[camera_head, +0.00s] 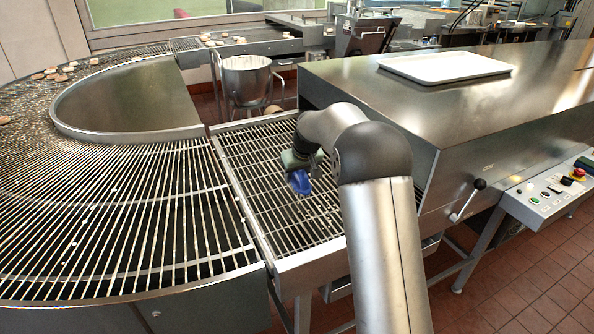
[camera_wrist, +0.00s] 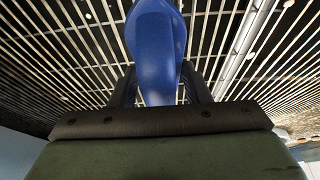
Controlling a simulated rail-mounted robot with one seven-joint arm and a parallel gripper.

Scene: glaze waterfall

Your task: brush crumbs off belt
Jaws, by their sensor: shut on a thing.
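My gripper (camera_head: 295,167) is over the wire belt section in front of the steel housing. It is shut on a blue brush (camera_head: 299,182), which points down toward the wires. The wrist view shows the brush's blue handle (camera_wrist: 157,50) between the two dark fingers; its bristles are not visible. The curved wire belt (camera_head: 110,215) lies to the left. Small pale crumbs (camera_head: 75,243) are scattered on it, left of my gripper. A few pale bits (camera_wrist: 90,16) also show on the wires in the wrist view.
A steel housing (camera_head: 450,105) with a white tray (camera_head: 445,67) on top stands close right of my arm. A steel pot (camera_head: 247,78) stands behind the belt. Round baked pieces (camera_head: 52,73) lie at the far left. A metal rail (camera_head: 240,205) divides the belts.

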